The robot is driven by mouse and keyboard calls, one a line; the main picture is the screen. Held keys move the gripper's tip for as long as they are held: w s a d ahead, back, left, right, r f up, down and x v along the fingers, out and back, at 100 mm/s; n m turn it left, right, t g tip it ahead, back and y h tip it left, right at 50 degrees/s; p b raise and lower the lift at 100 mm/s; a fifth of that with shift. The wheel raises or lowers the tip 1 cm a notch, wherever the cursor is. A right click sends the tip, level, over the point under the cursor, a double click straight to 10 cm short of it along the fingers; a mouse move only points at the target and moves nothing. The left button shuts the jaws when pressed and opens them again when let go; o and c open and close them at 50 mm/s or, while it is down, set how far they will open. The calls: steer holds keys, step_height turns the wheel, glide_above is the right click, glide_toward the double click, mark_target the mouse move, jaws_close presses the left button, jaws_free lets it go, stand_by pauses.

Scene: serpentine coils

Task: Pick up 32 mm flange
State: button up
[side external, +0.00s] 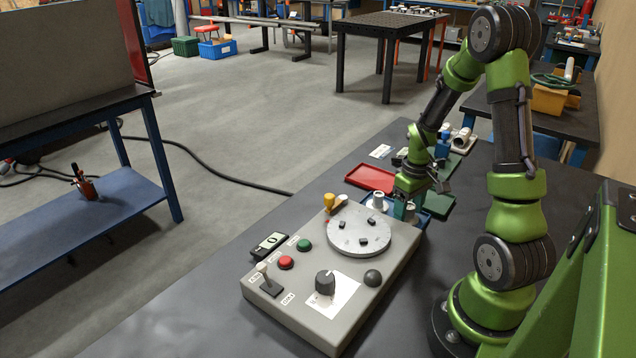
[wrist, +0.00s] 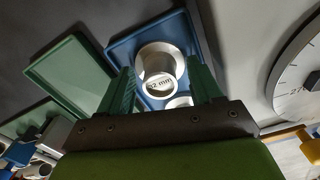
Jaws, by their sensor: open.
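A silver flange (wrist: 160,64) with a round collar and a label ending in "2 mm" stands in a blue tray (wrist: 204,44) in the wrist view. The label's first digit is partly unclear. My gripper (wrist: 161,72) is open, with one green finger on each side of the flange; contact cannot be told. A second silver part (wrist: 179,102) sits in the same tray, partly hidden by my gripper. In the side view, a silver flange (side external: 377,199) shows beside my gripper (side external: 404,211), low over the tray area; my gripper hides part of the tray.
A red tray (side external: 371,178) and a green tray (wrist: 68,76) lie near the blue one. Dark bench surface is clear at front left.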

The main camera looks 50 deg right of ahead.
jaws_close()
stand_by(0.3)
